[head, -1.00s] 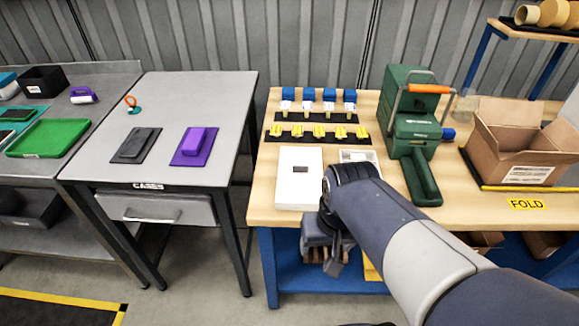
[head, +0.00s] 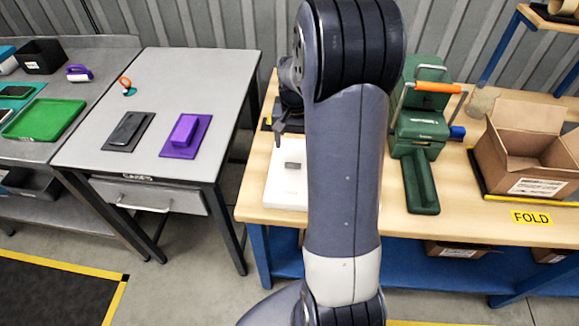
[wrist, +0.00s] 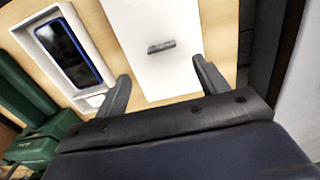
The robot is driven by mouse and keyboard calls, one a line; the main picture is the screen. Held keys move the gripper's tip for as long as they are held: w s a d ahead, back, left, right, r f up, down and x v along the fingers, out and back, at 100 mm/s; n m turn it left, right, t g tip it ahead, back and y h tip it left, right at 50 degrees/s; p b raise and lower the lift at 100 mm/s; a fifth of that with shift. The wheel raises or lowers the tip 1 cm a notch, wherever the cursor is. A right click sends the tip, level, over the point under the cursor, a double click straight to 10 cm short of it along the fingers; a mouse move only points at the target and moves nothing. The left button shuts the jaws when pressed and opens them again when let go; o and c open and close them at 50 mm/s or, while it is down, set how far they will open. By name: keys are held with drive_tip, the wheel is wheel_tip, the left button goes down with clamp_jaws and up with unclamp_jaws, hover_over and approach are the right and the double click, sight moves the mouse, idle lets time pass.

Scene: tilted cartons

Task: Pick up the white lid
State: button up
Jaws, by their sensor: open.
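The white lid (head: 287,192) lies flat on the wooden bench, partly hidden behind my arm in the head view. In the wrist view the white lid (wrist: 175,80) shows a small grey tab (wrist: 161,46) in its middle. My gripper (wrist: 162,74) is open and empty, with its two fingers apart over the lid's near end. The grey tab is beyond the fingertips, roughly centred between them. In the head view my gripper (head: 280,128) is above the bench at the lid's far end, partly hidden by my arm.
A white open box (wrist: 30,40) with a dark blue phone (wrist: 70,50) lies beside the lid. A green press (head: 418,135) with an orange handle stands to the right. A cardboard box (head: 525,150) is farther right. My arm hides the bench's middle and back.

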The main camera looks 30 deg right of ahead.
sight(293, 161)
wheel_tip(293, 161, down, 8)
drive_tip(key=shift+a+f+p, duration=0.15)
drive_tip(key=shift+p, duration=0.45)
drive_tip(key=shift+c, duration=0.2)
drive_tip(key=c, duration=0.9)
